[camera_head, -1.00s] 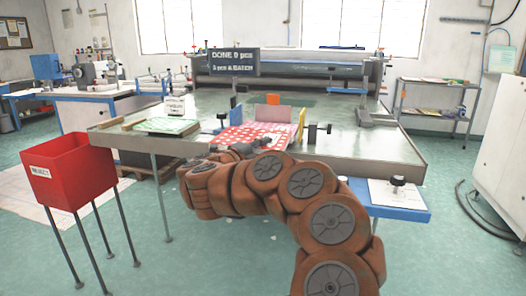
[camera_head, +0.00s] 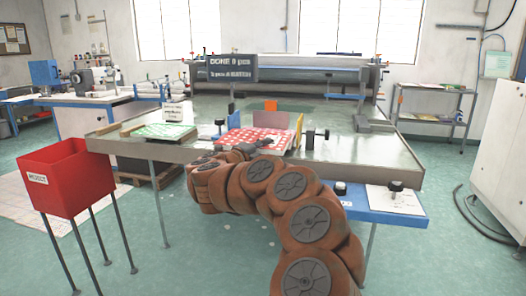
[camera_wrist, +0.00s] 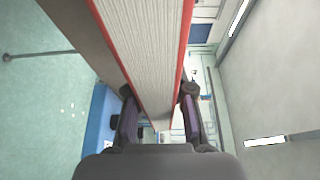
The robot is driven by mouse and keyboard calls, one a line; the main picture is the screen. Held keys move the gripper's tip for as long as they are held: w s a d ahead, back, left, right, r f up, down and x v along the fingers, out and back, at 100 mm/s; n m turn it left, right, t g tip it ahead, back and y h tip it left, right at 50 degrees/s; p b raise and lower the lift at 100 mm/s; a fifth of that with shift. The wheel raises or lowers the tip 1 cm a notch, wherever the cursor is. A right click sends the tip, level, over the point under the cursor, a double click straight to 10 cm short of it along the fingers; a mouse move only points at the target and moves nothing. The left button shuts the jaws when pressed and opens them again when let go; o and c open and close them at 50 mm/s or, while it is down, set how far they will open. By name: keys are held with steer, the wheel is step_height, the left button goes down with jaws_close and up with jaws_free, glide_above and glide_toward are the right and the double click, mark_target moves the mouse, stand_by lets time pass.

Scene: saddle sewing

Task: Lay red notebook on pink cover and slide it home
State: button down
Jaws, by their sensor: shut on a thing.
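The red notebook (camera_wrist: 143,45) fills the upper middle of the wrist view, with white page edges between thin red covers. My gripper (camera_wrist: 160,118) is shut on it, one dark finger on each side. In the head view, a red-and-white patterned flat thing (camera_head: 258,134), which seems to be the notebook's face, lies level at the front of the bench between the guides. My gripper (camera_head: 262,144) is at its front edge. A pale pink strip (camera_head: 287,137) shows at its right, perhaps the pink cover. I cannot tell whether the notebook touches what is under it.
A yellow guide (camera_head: 299,130) and a black-knobbed clamp (camera_head: 313,138) stand right of the patterned thing; a blue block (camera_head: 220,126) stands left. A green sheet on a board (camera_head: 160,131) lies left. A red bin (camera_head: 68,178) stands front left.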

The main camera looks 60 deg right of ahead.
steer(key=shift+w+d+p, duration=0.15)
steer(key=shift+w+d, duration=0.25)
steer(key=shift+d, duration=0.65)
steer(key=shift+w+d+p, duration=0.2)
steer(key=shift+w+d, duration=0.15)
steer(key=shift+d, duration=0.65)
steer(key=shift+w+d+p, duration=0.15)
steer(key=shift+w+d, duration=0.25)
steer(key=shift+d, duration=0.65)
steer(key=shift+f+b, duration=0.35)
steer(key=shift+f, duration=0.1)
steer(key=c, duration=0.9)
jaws_free()
steer(key=shift+c, duration=0.2)
steer(key=shift+f, duration=0.25)
steer(key=shift+a, duration=0.1)
steer(key=shift+s+a+b, duration=0.5)
steer(key=shift+s+a, duration=0.05)
steer(key=shift+a, duration=1)
steer(key=shift+s+a+b, duration=0.45)
steer(key=shift+s+a, duration=0.15)
steer(key=shift+a, duration=0.9)
steer(key=shift+s+a+b, duration=0.5)
steer(key=shift+s+a, duration=0.05)
steer(key=shift+a, duration=1)
